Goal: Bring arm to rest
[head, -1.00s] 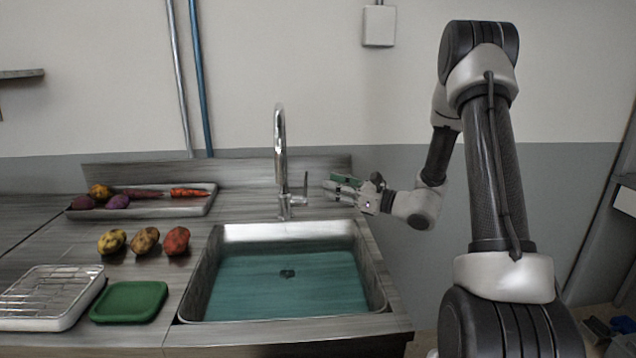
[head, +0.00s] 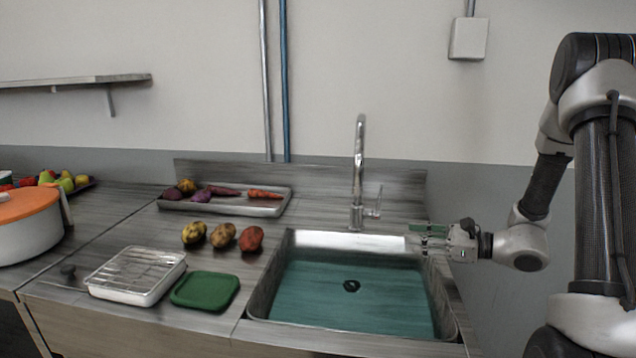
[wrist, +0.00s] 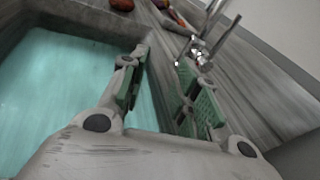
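My gripper (head: 428,241) is at the back right corner of the sink (head: 350,300) in the head view, low over the rim and to the right of the faucet (head: 357,180). In the wrist view my gripper (wrist: 160,95) has its two green-padded fingers spread apart, with nothing between them. The arm reaches in from the right side of the head view. The sink basin, with a teal bottom and a dark drain, also shows in the wrist view (wrist: 60,90).
Several potatoes (head: 222,236) lie left of the sink. Behind them is a metal tray (head: 240,207) with vegetables. A green lid (head: 205,291), a white rack tray (head: 137,275) and a white pot with an orange lid (head: 27,235) stand further left.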

